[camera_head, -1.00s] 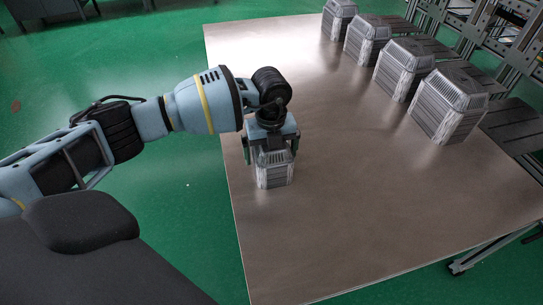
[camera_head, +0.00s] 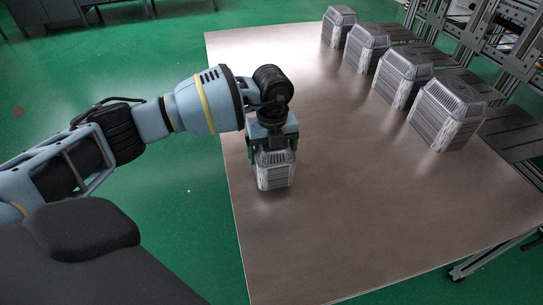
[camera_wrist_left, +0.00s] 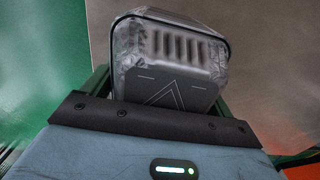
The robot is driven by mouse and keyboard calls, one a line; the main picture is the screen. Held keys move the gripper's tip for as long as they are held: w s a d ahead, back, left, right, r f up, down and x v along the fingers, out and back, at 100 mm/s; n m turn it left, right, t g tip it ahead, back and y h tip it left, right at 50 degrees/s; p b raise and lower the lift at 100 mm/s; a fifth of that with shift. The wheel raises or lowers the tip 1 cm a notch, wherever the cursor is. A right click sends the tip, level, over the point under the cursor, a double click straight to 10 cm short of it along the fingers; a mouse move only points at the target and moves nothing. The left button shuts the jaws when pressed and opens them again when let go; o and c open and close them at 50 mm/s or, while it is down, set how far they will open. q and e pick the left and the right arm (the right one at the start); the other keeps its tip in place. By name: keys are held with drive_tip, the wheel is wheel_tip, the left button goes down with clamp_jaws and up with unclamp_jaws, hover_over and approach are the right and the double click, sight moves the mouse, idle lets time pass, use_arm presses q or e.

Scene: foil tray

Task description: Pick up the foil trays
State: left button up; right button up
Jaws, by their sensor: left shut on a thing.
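My left gripper (camera_head: 272,156) points down near the left edge of the table and is shut on a small stack of silver foil trays (camera_head: 274,177). In the left wrist view the top foil tray (camera_wrist_left: 170,48) shows its crinkled rim and ribbed inside, between the fingers. In the head view I cannot tell whether this stack touches the table. Several taller foil tray stacks stand in a row along the table's far right side, the nearest stack (camera_head: 446,115) and the farthest stack (camera_head: 338,28) among them. My right gripper is not in view.
The brown table (camera_head: 370,215) is clear in its middle and front. Dark slatted shelves (camera_head: 511,132) and a metal frame (camera_head: 490,42) stand along its right side. Green floor (camera_head: 190,225) lies to the left.

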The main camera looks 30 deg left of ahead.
use_arm(q)
drive_tip(key=s+d+r+p, duration=0.2)
drive_tip(key=s+d, duration=0.1)
drive_tip(key=d, duration=1.2)
drive_tip(key=shift+s+d+r, duration=0.15)
drive_tip(key=shift+d, duration=0.2)
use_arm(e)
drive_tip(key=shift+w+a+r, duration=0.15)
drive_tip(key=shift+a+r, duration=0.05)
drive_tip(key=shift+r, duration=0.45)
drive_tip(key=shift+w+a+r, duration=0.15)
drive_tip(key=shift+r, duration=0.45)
use_arm(q)
drive_tip(key=s+a+r+n, duration=0.4)
drive_tip(key=s+r+n, duration=0.1)
drive_tip(key=n, duration=0.8)
drive_tip(key=s+a+r+n, duration=0.4)
drive_tip(key=s+r+n, duration=0.1)
drive_tip(key=n, duration=0.8)
drive_tip(key=shift+s, duration=0.6)
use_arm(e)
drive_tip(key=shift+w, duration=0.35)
